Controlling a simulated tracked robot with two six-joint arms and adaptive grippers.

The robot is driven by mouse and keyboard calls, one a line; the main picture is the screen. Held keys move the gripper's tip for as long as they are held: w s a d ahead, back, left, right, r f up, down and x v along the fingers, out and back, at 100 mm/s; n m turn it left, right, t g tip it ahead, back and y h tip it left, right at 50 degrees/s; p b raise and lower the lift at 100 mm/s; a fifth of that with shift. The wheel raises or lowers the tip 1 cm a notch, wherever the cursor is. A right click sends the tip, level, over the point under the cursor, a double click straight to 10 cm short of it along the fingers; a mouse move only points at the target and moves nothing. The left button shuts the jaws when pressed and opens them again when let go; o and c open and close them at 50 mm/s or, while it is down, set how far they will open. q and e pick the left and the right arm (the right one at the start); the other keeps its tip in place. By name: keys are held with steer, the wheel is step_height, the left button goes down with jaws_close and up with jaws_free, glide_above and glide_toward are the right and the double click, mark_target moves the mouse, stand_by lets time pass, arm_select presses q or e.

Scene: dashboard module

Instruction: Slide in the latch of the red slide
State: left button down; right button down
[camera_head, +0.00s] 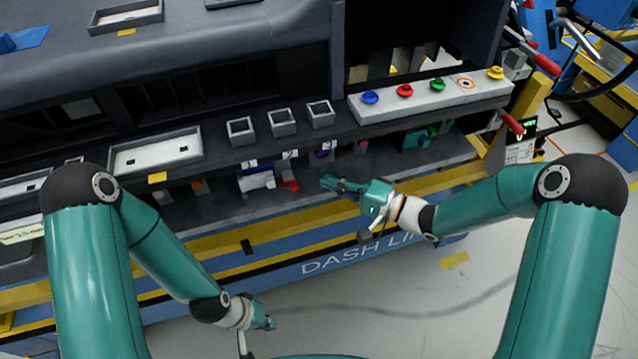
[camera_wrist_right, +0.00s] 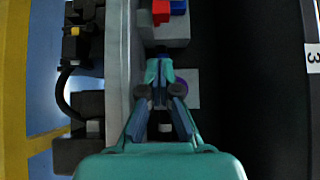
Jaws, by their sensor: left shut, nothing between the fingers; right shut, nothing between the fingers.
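A small red part (camera_head: 290,185), likely the red slide, sits on the shelf under the dashboard, beside a white block (camera_head: 257,181). My right gripper (camera_head: 326,182) is shut and empty, a little to the right of the red part and apart from it. In the right wrist view a red piece (camera_wrist_right: 161,12) sits on a grey block at the top edge, beyond my shut fingertips (camera_wrist_right: 158,70). The latch cannot be made out in either view. My left gripper (camera_head: 268,323) is shut and empty, low over the floor, far from the shelf.
A blue piece (camera_wrist_right: 178,6) adjoins the red one. A purple part (camera_head: 324,152) and a green part (camera_head: 416,138) are farther right under the dashboard. A button panel (camera_head: 430,98) is above.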

mark_target(303, 197)
steer(key=a, duration=0.2)
steer(key=s+a, duration=0.1)
steer(key=a, duration=0.1)
steer(key=shift+a, duration=0.1)
steer(key=shift+s+a, duration=0.1)
steer(key=shift+s+a, duration=0.3)
steer(key=shift+a, duration=0.65)
